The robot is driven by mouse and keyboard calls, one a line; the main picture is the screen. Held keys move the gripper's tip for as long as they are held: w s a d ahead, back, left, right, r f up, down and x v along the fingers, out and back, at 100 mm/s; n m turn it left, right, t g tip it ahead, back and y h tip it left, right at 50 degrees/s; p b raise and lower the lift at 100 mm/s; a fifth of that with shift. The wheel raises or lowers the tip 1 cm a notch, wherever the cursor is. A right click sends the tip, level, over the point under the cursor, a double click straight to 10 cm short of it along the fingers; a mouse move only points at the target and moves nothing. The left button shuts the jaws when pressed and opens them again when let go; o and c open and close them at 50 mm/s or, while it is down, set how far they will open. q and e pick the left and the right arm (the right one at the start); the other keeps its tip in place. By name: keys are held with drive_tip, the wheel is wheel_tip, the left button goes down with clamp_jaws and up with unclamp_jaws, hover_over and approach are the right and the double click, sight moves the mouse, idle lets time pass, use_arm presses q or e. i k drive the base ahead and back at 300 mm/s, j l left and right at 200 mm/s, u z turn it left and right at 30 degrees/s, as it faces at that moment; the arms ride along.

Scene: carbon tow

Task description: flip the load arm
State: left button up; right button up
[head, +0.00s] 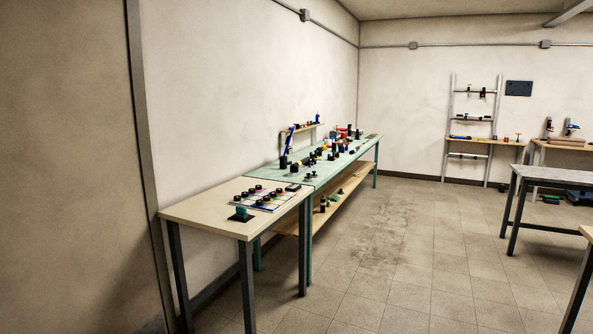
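I cannot pick out the load arm at this distance. A small dark teal device on a black base (241,214) sits near the front edge of the cream table (190,208). A blue upright device (288,142) stands toward the back of the long green bench (262,177). Whether either bears the load arm, I cannot tell. Neither of my grippers is in the head view.
Several dark round pieces (261,188) lie on a sheet on the cream table. The green bench carries many small parts and has a wooden lower shelf (345,190). A grey table (545,174) stands at right. The tiled floor (390,255) between is clear.

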sight(287, 141)
drive_tip(key=i+l+z, duration=0.3)
drive_tip(key=i, duration=0.3)
drive_tip(key=i+z, duration=0.25)
drive_tip(key=i, duration=0.3)
drive_tip(key=i+z, duration=0.1)
drive_tip(key=i, duration=2)
drive_tip(key=i+u, duration=0.15)
drive_tip(key=i, duration=0.35)
drive_tip(key=i+l+u, duration=0.2)
drive_tip(key=i, duration=0.25)
drive_tip(key=i+l+u, duration=0.15)
drive_tip(key=i, duration=0.35)
drive_tip(key=i+l+u, duration=0.2)
drive_tip(key=i, duration=0.25)
